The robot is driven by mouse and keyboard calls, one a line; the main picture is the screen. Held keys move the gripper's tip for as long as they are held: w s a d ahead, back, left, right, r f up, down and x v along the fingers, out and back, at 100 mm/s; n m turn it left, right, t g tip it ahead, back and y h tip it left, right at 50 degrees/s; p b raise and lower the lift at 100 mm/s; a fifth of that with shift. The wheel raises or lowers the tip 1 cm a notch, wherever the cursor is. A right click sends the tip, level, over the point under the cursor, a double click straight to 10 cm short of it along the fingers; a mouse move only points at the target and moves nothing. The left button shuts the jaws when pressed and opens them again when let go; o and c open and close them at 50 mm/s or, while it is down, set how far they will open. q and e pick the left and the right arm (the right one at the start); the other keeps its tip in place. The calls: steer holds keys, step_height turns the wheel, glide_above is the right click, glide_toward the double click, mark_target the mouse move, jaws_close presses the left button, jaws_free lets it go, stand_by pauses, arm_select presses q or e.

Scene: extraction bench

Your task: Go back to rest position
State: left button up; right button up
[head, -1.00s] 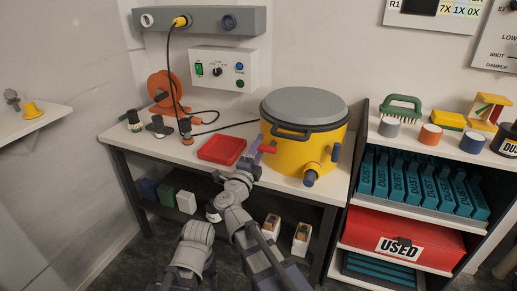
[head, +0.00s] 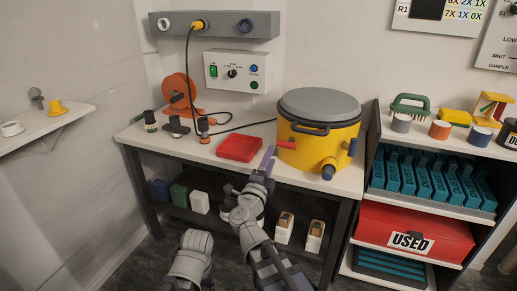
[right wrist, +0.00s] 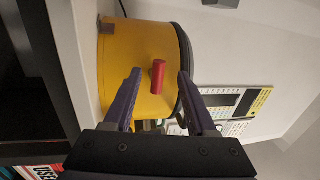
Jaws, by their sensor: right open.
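My right gripper (head: 267,160) is open and empty in front of the bench, near the yellow drum (head: 305,148) with a grey lid. In the right wrist view its two purple fingers (right wrist: 160,88) stand apart. The drum's red handle (head: 286,145) shows in the gap between them in the right wrist view (right wrist: 157,77), with nothing gripped. In the head view the handle is just right of the fingertips. Part of my left arm shows low in the head view; its gripper is not visible.
A red tray (head: 240,149) lies on the bench left of the drum. A shelf unit with a red USED box (head: 410,235) stands at right. Bins sit on the bench's lower shelf.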

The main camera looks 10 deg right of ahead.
steer(key=w+a+f+n+y, duration=0.2)
steer(key=a+n+y, duration=0.4)
steer(key=n+y, duration=0.15)
steer(key=w+a+f+n+y, duration=0.1)
steer(key=a+f+n+y, duration=0.2)
steer(key=a+n+y, duration=0.4)
step_height(320, 180, down, 7)
steer(key=s+n+g, duration=0.2)
steer(key=n+g, duration=0.2)
steer(key=n, duration=0.1)
steer(key=s+d+f+n+g+h, duration=0.2)
steer(key=s+d+f+g, duration=0.4)
steer(key=s, duration=0.3)
steer(key=s+d+f+n+g+h, duration=0.2)
steer(key=s+d+f+n+g, duration=0.15)
steer(key=s+f+g, duration=0.4)
steer(key=s+a+n+h, duration=0.1)
steer(key=s+a+n, duration=0.2)
steer(key=s+a, duration=0.6)
step_height(320, 180, up, 32)
steer(key=w+p, duration=0.1)
steer(key=p, duration=3.2)
steer(key=shift+a, duration=0.45)
steer(key=shift+d, duration=0.1)
